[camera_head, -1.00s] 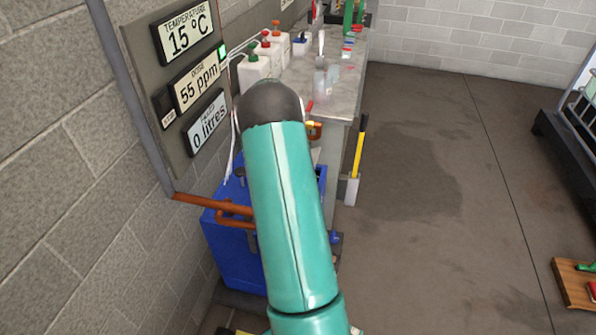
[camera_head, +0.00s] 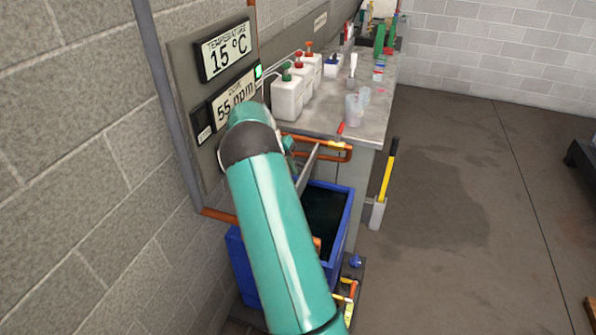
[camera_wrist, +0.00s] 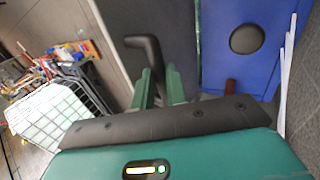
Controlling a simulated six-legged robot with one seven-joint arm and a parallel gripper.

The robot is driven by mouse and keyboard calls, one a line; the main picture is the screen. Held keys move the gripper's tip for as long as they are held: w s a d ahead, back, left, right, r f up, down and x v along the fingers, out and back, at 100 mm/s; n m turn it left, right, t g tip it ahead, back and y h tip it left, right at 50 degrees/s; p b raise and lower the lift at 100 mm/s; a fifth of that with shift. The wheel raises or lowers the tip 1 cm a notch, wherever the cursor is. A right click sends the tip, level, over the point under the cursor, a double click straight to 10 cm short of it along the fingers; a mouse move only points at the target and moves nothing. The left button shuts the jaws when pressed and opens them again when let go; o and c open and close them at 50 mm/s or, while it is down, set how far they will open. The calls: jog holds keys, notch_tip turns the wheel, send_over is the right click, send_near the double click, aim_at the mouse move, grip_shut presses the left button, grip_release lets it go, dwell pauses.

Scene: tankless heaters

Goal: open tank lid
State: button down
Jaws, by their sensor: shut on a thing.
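The blue tank (camera_head: 340,235) stands low by the wall, partly behind my arm. Its top is open on the right side, showing a dark interior. A grey lid (camera_head: 307,168) is tilted up steeply above it, seen nearly edge-on. In the wrist view, the grey lid (camera_wrist: 182,30) fills the upper middle, with a bent black handle (camera_wrist: 142,42) on it. My gripper (camera_wrist: 159,80) has its green fingers closed around the handle. The tank's blue side (camera_wrist: 270,60), with a dark round spot, shows at right. In the head view my arm mostly hides the gripper.
A wall panel (camera_head: 180,60) with displays is close to my arm at left. Copper pipes (camera_head: 325,147) run near the tank and bench. The bench (camera_head: 375,115) holds white bottles (camera_head: 287,97) and beakers. A yellow-handled tool (camera_head: 388,170) stands beside it.

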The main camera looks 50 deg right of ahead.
jog(key=shift+w+a+f, duration=0.6)
jog(key=shift+w, duration=0.15)
jog(key=c, duration=1.5)
grip_release()
jog(key=shift+o, duration=0.5)
jog(key=shift+d+r, duration=0.15)
jog(key=shift+r, duration=0.05)
jog(key=shift+r, duration=0.1)
jog(key=s+a+r, duration=0.8)
jog(key=s+r, duration=0.2)
jog(key=r, duration=0.2)
jog(key=shift+s+a+r, duration=0.4)
